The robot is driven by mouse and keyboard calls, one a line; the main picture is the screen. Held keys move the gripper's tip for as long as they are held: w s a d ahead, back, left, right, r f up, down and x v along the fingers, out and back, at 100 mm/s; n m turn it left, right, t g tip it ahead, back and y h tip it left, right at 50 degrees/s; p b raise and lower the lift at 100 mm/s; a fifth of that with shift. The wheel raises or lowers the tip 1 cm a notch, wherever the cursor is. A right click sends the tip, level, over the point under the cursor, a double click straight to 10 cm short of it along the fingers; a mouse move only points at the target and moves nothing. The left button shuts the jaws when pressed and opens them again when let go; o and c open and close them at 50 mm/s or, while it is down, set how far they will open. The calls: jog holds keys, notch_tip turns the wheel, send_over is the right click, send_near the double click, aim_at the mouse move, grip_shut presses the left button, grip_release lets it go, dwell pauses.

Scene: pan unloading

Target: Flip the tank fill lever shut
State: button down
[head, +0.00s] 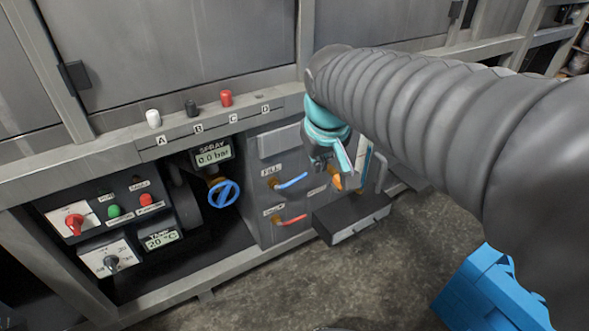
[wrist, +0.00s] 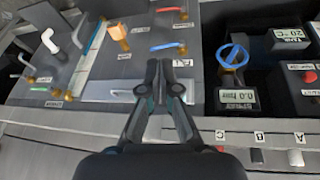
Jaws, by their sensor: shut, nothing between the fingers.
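The tank fill lever (head: 291,181) is a blue handle on the grey panel, beside a FILL label (head: 271,170). In the head view it sticks out to the right from its pivot, tilted slightly up. In the wrist view the blue lever (wrist: 165,46) lies roughly level, just beyond my fingertips. My gripper (head: 345,168) is shut and empty, up and to the right of the lever in the head view. The closed fingertips also show in the wrist view (wrist: 165,70). I cannot tell whether they touch the panel; a gap shows between them and the lever.
A red lever (head: 291,221) sits below the blue one. An orange handle (head: 335,182) is close to my gripper. A blue valve wheel (head: 224,193) and a SPRAY display (head: 212,154) are to the left. A dark box (head: 352,218) juts out below; a blue crate (head: 490,295) stands on the floor.

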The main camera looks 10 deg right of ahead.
jog(key=n+g+h+b, duration=0.1)
jog(key=n+b, duration=0.1)
send_near(301, 178)
jog(key=b+x, duration=0.1)
jog(key=x, duration=0.2)
jog(key=b+x, duration=0.1)
jog(key=x, duration=0.3)
jog(key=shift+w+a, duration=0.2)
jog(key=shift+a, duration=0.05)
jog(key=shift+w+d+f, duration=0.15)
jog(key=shift+d+f, duration=0.3)
jog(key=shift+f, duration=0.35)
